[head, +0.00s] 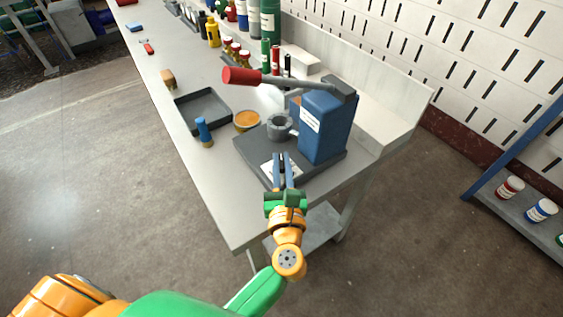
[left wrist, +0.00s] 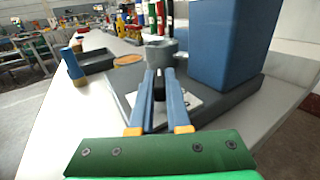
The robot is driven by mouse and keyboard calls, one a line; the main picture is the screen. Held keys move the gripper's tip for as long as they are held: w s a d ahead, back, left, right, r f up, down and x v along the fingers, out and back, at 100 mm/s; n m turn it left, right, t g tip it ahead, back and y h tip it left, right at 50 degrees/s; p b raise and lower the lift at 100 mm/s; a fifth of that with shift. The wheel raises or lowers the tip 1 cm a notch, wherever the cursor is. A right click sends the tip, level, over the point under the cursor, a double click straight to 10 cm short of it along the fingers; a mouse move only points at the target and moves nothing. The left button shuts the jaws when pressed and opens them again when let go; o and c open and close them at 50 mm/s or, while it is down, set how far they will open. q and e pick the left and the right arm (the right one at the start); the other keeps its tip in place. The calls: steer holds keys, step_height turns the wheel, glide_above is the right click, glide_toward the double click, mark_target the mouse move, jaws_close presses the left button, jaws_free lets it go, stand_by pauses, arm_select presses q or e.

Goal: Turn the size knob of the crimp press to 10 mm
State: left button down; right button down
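The crimp press has a blue body (head: 326,127), a dark grey base plate (head: 318,172), a grey ring-shaped part (head: 281,126) and a lever with a red grip (head: 242,76). My left gripper (head: 281,156) reaches over the front of the base plate, at a white label (left wrist: 196,101). In the left wrist view its blue fingers (left wrist: 160,72) stand close together on either side of a dark part, apparently the size knob (left wrist: 159,88), which fills the gap. The fingers hide most of the knob; its setting and the label's marks are too small to read. My right gripper is out of view.
Left of the press are a brass-coloured round dish (head: 247,121), a blue-topped cylinder (head: 204,132) and a dark tray (head: 203,110). Bottles and canisters stand farther back. The bench's near left corner (head: 236,215) is clear. A perforated wall (head: 480,60) rises at the right.

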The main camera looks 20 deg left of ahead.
arm_select(q)
steer(key=shift+r+m+t+h+p, duration=0.1)
steer(key=shift+m+t+h+p, duration=0.3)
steer(key=shift+m+h+p, duration=0.6)
steer(key=m+h, duration=0.1)
steer(key=h, duration=0.2)
steer(key=shift+a+t, duration=0.1)
steer(key=shift+t, duration=0.2)
steer(key=m+h, duration=0.3)
steer(key=h, duration=0.1)
steer(key=shift+p, duration=0.3)
steer(key=m+h, duration=0.1)
steer(key=h, duration=0.1)
steer(key=shift+f+m+h+b, duration=0.25)
steer(key=shift+m+h+b, duration=0.1)
steer(key=shift+m+h, duration=0.05)
steer(key=shift+m+g+h+b, duration=0.55)
steer(key=shift+m+g+h, duration=0.2)
steer(key=shift+h, duration=0.45)
steer(key=shift+m+g+h+b, duration=1.1)
steer(key=shift+m+h, duration=0.15)
steer(key=shift+h, duration=0.45)
steer(key=shift+r, duration=0.1)
